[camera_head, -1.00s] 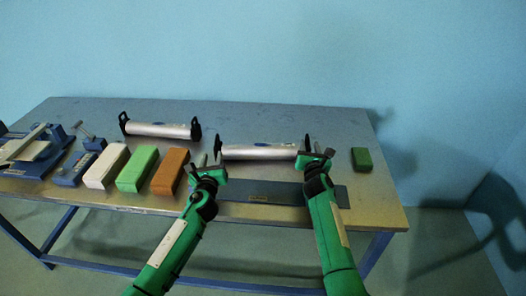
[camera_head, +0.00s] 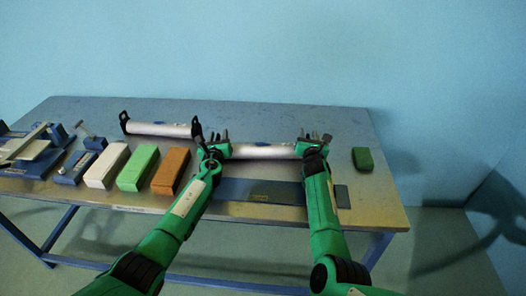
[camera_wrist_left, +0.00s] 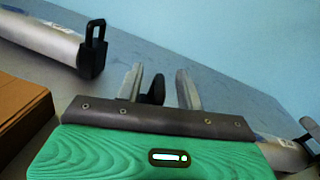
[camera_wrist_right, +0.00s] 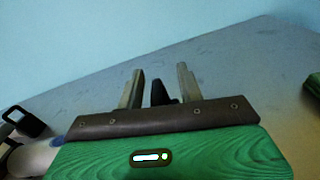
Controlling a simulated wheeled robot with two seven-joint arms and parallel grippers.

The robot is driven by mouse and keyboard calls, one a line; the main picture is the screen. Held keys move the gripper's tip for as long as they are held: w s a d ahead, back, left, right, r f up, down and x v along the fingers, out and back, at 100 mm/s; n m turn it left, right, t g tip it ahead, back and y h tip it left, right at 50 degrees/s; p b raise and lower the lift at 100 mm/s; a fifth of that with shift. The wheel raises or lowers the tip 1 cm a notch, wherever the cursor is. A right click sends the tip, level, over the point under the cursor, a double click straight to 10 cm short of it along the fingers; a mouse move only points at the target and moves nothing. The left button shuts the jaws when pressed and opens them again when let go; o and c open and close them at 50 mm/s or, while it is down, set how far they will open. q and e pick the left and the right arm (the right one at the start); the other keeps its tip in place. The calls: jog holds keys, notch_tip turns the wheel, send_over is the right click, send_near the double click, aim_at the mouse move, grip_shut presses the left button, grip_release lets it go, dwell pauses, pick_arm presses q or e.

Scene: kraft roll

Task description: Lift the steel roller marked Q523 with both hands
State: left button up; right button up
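Two silver rollers with black end handles lie on the table. The near roller (camera_head: 265,151) is in the middle and the other roller (camera_head: 160,129) is behind and left. No marking is readable, so I cannot tell which is Q523. My left gripper (camera_head: 219,138) is at the near roller's left end. In the left wrist view its fingers (camera_wrist_left: 160,88) stand apart with a black handle (camera_wrist_left: 155,92) between them. My right gripper (camera_head: 315,138) is at the right end. In the right wrist view its open fingers (camera_wrist_right: 159,88) stand either side of a black handle (camera_wrist_right: 160,93).
White (camera_head: 107,166), light green (camera_head: 138,168) and orange-brown (camera_head: 171,171) blocks stand left of my left gripper. A dark green block (camera_head: 362,159) is at the right. A flat dark plate (camera_head: 262,191) lies in front of the near roller. Blue apparatus (camera_head: 30,150) fills the table's left end.

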pick_arm(q)
jog(key=shift+w+a, duration=0.1)
jog(key=shift+w, duration=0.6)
pick_arm(e)
jog(key=shift+w+a, duration=0.1)
jog(key=shift+w, duration=0.25)
pick_arm(q)
jog(key=shift+r, duration=0.1)
grip_shut()
pick_arm(e)
grip_shut()
dwell(0.4)
pick_arm(q)
jog(key=shift+w+r, duration=0.1)
jog(key=shift+r, duration=0.05)
pick_arm(e)
jog(key=shift+w+r, duration=0.1)
jog(key=shift+r, duration=0.1)
